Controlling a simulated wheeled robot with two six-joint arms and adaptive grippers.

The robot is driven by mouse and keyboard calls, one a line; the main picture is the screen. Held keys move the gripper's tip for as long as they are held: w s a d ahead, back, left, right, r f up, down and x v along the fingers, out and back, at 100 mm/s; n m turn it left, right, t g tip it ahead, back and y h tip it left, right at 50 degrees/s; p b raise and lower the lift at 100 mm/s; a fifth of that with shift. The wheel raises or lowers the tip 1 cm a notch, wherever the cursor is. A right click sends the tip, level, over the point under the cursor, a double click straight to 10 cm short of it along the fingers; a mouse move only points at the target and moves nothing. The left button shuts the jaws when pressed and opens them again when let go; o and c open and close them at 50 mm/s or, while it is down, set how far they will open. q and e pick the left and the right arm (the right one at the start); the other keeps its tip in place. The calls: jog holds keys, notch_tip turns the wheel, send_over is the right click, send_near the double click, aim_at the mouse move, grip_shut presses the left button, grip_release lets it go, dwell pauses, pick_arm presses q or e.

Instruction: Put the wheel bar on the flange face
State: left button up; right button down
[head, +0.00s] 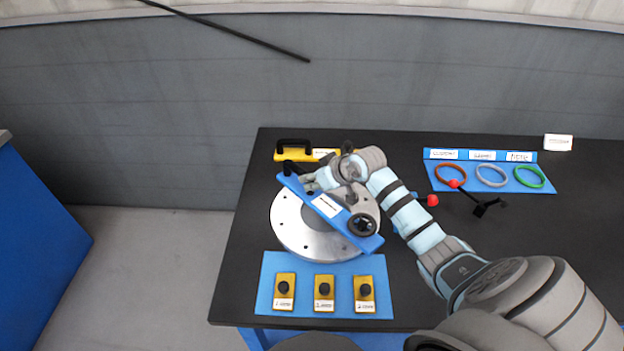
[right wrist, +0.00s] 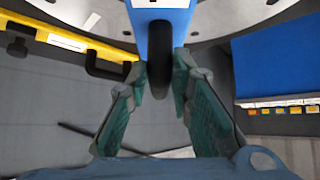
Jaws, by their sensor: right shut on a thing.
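The wheel bar (head: 326,206) is a blue bar with a white label and a round black wheel (head: 361,225) at its near right end. It lies slantwise over the silver flange face (head: 290,236), a round plate with holes; I cannot tell whether it touches. My right gripper (head: 312,182) is at the bar's far left part, partly hidden by the wrist. In the right wrist view the fingers (right wrist: 160,78) are shut on a black grip under the blue bar (right wrist: 140,18). My left gripper is not in view.
A yellow bar with a black handle (head: 293,146) lies behind the flange. A blue mat (head: 265,290) with several yellow blocks lies in front. At right, a blue board (head: 515,174) holds brown, grey and green rings; a black tool with a red knob (head: 486,208) lies near it.

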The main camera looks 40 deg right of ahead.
jog(key=shift+f, duration=0.45)
jog(key=c, duration=1.4)
grip_release()
jog(key=shift+c, duration=0.2)
jog(key=shift+o, duration=0.5)
jog(key=shift+s, duration=0.1)
jog(key=v, duration=1.2)
jog(key=shift+a, duration=0.15)
